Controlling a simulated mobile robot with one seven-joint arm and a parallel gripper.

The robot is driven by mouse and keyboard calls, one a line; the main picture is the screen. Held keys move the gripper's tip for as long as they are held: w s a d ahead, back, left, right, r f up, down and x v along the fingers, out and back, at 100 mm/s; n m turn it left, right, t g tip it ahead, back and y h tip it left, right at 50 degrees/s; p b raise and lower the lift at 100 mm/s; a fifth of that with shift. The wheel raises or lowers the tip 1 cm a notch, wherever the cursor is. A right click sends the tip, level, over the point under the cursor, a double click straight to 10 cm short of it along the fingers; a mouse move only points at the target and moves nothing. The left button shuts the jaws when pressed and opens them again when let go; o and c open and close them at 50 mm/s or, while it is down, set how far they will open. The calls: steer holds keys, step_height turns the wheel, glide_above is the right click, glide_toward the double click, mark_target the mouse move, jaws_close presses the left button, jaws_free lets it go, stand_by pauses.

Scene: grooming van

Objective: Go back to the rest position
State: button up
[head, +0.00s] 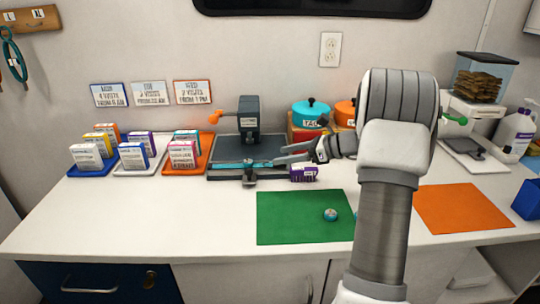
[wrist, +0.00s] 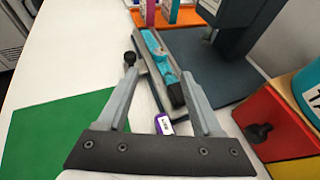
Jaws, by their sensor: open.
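My gripper (head: 282,157) is open, its fingers pointing left over the right side of a dark grey machine (head: 248,115) with a base plate, a teal bar and an orange-knobbed lever. In the wrist view, the teal bar (wrist: 160,55) shows beyond and between the spread fingertips (wrist: 160,68). I see nothing clasped between the fingers. A small purple box (head: 303,174) is just below the gripper on the counter; part of it shows between the fingers in the wrist view (wrist: 164,125). My arm extends over the counter and hides part of it.
A green mat (head: 290,218) with a small round item (head: 330,214) lies in front. An orange mat (head: 465,207) is at right. Trays of small boxes (head: 130,168) stand left. Lidded pots (head: 310,112) stand behind the gripper; a dispenser (head: 480,115) stands far right. The front-left counter is clear.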

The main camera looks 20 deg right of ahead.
steer(key=shift+v, duration=0.95)
